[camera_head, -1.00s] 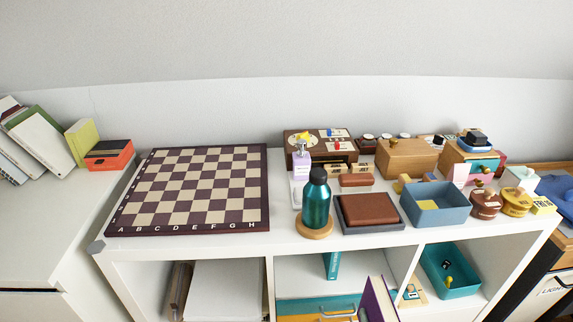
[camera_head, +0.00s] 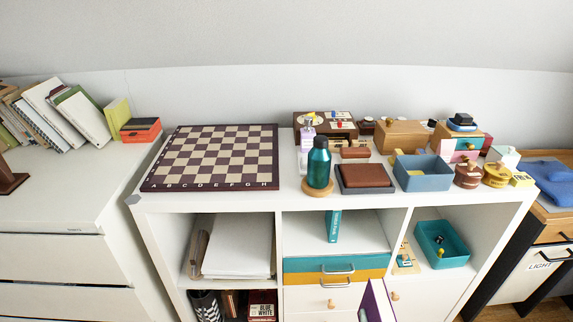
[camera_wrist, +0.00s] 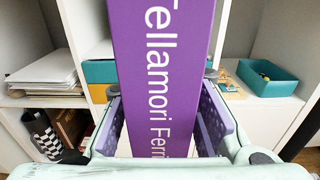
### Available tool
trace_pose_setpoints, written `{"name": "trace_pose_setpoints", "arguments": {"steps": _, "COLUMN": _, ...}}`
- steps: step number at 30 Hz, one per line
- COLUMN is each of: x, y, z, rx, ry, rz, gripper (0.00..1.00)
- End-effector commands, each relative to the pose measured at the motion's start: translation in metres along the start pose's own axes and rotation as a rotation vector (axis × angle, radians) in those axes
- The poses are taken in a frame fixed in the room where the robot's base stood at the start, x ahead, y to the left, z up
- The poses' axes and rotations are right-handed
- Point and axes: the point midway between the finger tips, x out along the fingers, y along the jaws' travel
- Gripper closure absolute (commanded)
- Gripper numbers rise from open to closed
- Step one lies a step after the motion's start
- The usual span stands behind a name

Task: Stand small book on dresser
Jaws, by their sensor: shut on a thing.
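My gripper (camera_wrist: 163,118) is shut on a purple book (camera_wrist: 160,70) in the wrist view, one pale finger on each side of it. White lettering runs along its spine, partly cut off by the frame. The book also shows at the bottom of the head view (camera_head: 376,303), tilted, in front of the shelf unit; my gripper is out of that view. A white dresser (camera_head: 48,262) with drawers stands at the left. On its top, books (camera_head: 82,114) lean in a row, ending in a yellow-green book (camera_head: 118,117) beside a red-orange box (camera_head: 141,130).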

Motion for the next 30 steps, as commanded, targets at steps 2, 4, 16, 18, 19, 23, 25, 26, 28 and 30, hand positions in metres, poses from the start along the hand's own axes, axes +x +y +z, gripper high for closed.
{"name": "trace_pose_setpoints", "arguments": {"steps": 2, "x": 0.009, "y": 0.009, "z": -0.016, "rx": 0.009, "ry": -0.004, "rz": -0.006, "gripper": 1.00}}
{"name": "trace_pose_setpoints", "arguments": {"steps": 4, "x": 0.019, "y": 0.020, "z": -0.031, "rx": 0.011, "ry": -0.007, "rz": -0.012, "gripper": 1.00}}
{"name": "trace_pose_setpoints", "arguments": {"steps": 16, "x": 0.106, "y": 0.141, "z": -0.120, "rx": 0.014, "ry": -0.001, "rz": -0.034, "gripper": 1.00}}
{"name": "trace_pose_setpoints", "arguments": {"steps": 18, "x": 0.118, "y": 0.160, "z": -0.126, "rx": 0.008, "ry": 0.002, "rz": -0.033, "gripper": 1.00}}
{"name": "trace_pose_setpoints", "arguments": {"steps": 19, "x": 0.122, "y": 0.167, "z": -0.128, "rx": 0.006, "ry": 0.002, "rz": -0.033, "gripper": 1.00}}
{"name": "trace_pose_setpoints", "arguments": {"steps": 23, "x": 0.135, "y": 0.186, "z": -0.133, "rx": -0.003, "ry": 0.005, "rz": -0.030, "gripper": 1.00}}
{"name": "trace_pose_setpoints", "arguments": {"steps": 25, "x": 0.136, "y": 0.189, "z": -0.142, "rx": -0.006, "ry": 0.010, "rz": -0.030, "gripper": 1.00}}
{"name": "trace_pose_setpoints", "arguments": {"steps": 26, "x": 0.136, "y": 0.189, "z": -0.148, "rx": -0.005, "ry": 0.013, "rz": -0.028, "gripper": 1.00}}
{"name": "trace_pose_setpoints", "arguments": {"steps": 28, "x": 0.133, "y": 0.189, "z": -0.168, "rx": -0.007, "ry": 0.021, "rz": -0.025, "gripper": 1.00}}
{"name": "trace_pose_setpoints", "arguments": {"steps": 30, "x": 0.128, "y": 0.188, "z": -0.189, "rx": -0.005, "ry": 0.024, "rz": -0.025, "gripper": 1.00}}
